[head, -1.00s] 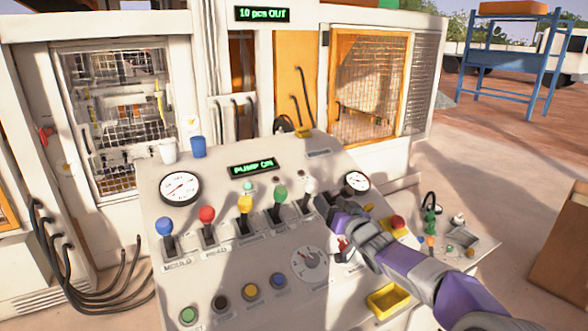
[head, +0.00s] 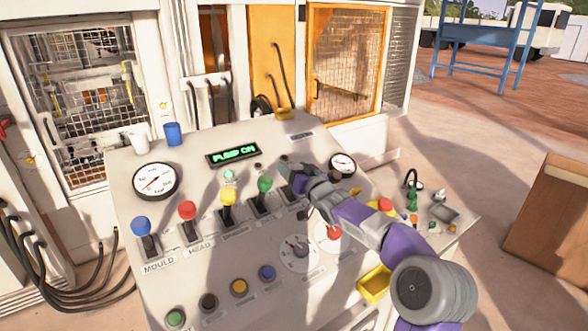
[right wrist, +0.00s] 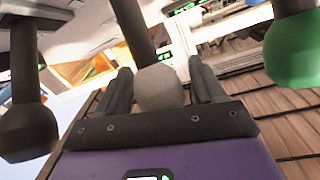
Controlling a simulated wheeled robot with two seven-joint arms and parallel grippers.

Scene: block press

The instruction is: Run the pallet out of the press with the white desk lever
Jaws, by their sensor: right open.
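The white lever's knob (right wrist: 162,88) sits between the fingers of my right gripper (right wrist: 160,82) in the right wrist view, where it looks grey in shadow. The fingers are apart, one on each side of the knob. The press (head: 85,85) stands behind the desk. I cannot make out the pallet. My left gripper is not in view.
Blue (head: 141,226), red (head: 187,211) and yellow (head: 229,196) levers stand farther left. A dark knob (right wrist: 28,132) is on the other side in the right wrist view. The display (head: 233,153) reads PUMP ON.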

